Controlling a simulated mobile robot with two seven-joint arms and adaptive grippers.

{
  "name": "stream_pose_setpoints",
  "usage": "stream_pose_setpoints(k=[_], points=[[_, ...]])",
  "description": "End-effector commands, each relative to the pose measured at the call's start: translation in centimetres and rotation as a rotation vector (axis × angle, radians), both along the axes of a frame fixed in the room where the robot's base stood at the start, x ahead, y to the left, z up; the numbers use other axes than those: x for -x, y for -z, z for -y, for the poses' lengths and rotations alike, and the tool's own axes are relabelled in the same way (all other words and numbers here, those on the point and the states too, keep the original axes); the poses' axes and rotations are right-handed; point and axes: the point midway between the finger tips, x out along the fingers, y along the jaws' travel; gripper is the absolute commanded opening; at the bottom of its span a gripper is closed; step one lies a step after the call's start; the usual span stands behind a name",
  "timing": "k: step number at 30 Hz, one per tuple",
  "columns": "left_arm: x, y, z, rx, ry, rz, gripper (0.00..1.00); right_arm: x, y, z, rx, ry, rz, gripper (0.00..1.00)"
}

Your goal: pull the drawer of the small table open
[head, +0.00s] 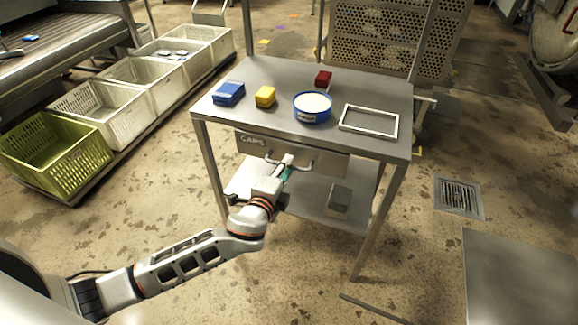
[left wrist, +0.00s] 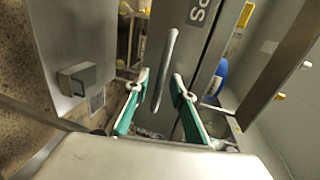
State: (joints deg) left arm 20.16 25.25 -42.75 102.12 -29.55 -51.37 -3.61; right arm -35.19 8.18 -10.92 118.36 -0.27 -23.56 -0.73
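A bar handle (head: 306,163) runs across the drawer front. My left gripper (head: 286,164) is in front of the drawer at the handle and hides the handle's middle. In the left wrist view its two green-padded fingers (left wrist: 160,78) are apart, one on each side of the handle (left wrist: 165,65). Neither finger clearly touches it. My right gripper is not in view.
Several crates (head: 55,155) line the left.

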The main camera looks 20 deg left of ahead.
Motion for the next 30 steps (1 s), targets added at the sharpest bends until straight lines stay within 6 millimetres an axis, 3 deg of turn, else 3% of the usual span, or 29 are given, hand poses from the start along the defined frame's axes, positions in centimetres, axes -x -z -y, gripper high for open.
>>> stream_pose_setpoints(k=[6,14,17,30], points=[[-1.5,0.4,0.1,0.001,0.000,-0.001,0.24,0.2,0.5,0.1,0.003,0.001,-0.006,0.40],[-1.6,0.3,0.1,0.002,0.000,-0.001,0.24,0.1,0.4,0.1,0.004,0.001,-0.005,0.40],[-1.6,0.3,0.1,0.002,0.000,-0.001,0.01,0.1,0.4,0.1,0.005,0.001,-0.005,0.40],[-1.1,0.3,0.1,0.002,0.000,-0.001,0.00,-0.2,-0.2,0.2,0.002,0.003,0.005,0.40]])
